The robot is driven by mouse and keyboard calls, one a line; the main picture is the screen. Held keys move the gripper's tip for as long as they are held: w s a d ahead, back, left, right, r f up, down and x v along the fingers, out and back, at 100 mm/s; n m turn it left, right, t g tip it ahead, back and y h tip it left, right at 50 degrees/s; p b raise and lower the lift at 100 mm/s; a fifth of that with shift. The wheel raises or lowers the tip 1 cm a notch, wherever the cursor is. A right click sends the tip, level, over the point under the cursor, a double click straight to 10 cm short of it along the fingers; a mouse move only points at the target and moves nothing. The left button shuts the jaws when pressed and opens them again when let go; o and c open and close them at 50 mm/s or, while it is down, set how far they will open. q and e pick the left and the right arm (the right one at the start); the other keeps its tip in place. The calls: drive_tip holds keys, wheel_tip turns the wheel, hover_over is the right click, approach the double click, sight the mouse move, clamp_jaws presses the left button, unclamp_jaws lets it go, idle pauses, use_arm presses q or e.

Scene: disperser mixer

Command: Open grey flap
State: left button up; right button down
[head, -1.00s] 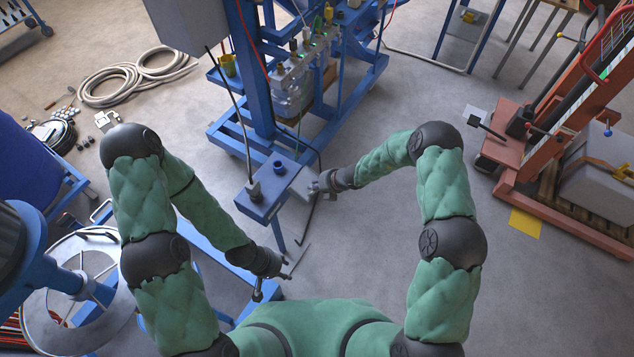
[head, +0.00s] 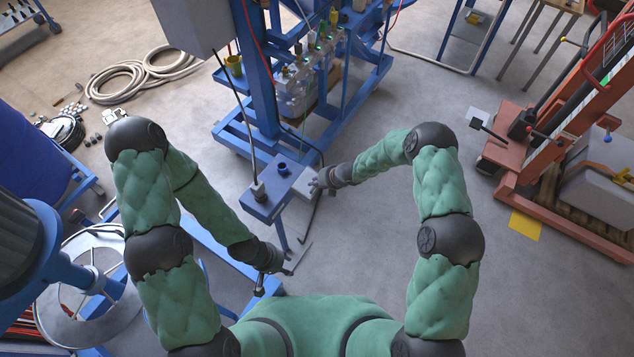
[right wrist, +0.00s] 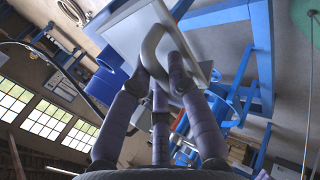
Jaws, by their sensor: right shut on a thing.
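The grey flap (head: 302,184) is at the right side of a small blue box (head: 265,199) on the blue machine, in the head view. In the right wrist view the flap (right wrist: 120,28) is a pale plate with a curved grey handle (right wrist: 149,45). My right gripper (head: 320,182) is at the flap's right side. In the right wrist view its fingers (right wrist: 160,75) are closed around the handle. The flap stands out from the box; its hinge is not clear. My left gripper (head: 288,262) is below the box, away from the flap; its fingers are too small to read.
A blue cup-like part (head: 282,168) stands on the box beside the flap. The blue machine frame (head: 262,70) rises behind. A red lifting device (head: 545,165) stands at the right, and a coiled hose (head: 130,82) lies at the left. The floor right of the flap is clear.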

drive_tip(key=shift+a+r, duration=0.1)
drive_tip(key=c, duration=1.3)
unclamp_jaws()
drive_tip(key=shift+o, duration=0.7)
drive_tip(key=shift+w+a, duration=0.1)
drive_tip(key=shift+d+r, duration=0.25)
drive_tip(key=shift+d, duration=0.05)
drive_tip(key=v, duration=1.1)
drive_tip(key=shift+r, duration=0.1)
